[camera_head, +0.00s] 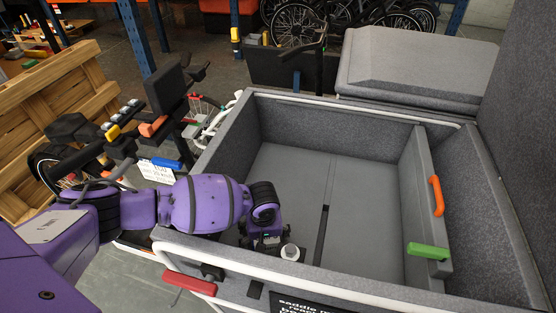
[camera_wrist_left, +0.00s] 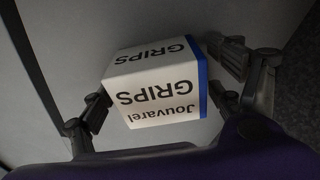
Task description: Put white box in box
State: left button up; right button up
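The white box (camera_wrist_left: 155,88) shows in the left wrist view, with black lettering "Jouvarel GRIPS" and a blue edge on its right. It sits tilted in the picture, between the spread fingers of my left gripper (camera_wrist_left: 168,82). A narrow gap shows at the right finger; the left finger is right at the box's edge. In the head view my left gripper (camera_head: 268,238) points down inside the large grey-lined cargo box (camera_head: 345,190), near its front left. A small pale thing (camera_head: 290,252) shows beside the gripper; I cannot tell whether it is the white box. My right gripper is out of view.
A green handle (camera_head: 428,251) and an orange handle (camera_head: 437,196) sit on the cargo box's right divider. A red handle (camera_head: 190,282) is at its front left. A bicycle handlebar (camera_head: 125,130) stands left of it. The cargo box's middle floor is clear.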

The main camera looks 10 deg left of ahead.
pick_arm(q)
jog(key=shift+r, duration=0.5)
jog(key=r, duration=0.3)
jog(key=r+p, duration=0.1)
jog(key=r, duration=0.3)
jog(key=s+r, duration=0.1)
jog(key=r, duration=0.2)
jog(key=shift+s+d+r+p, duration=0.1)
jog(key=shift+d+r+p, duration=0.1)
jog(key=shift+r+p, duration=0.15)
jog(key=shift+s+r, duration=0.1)
jog(key=shift+r, duration=0.2)
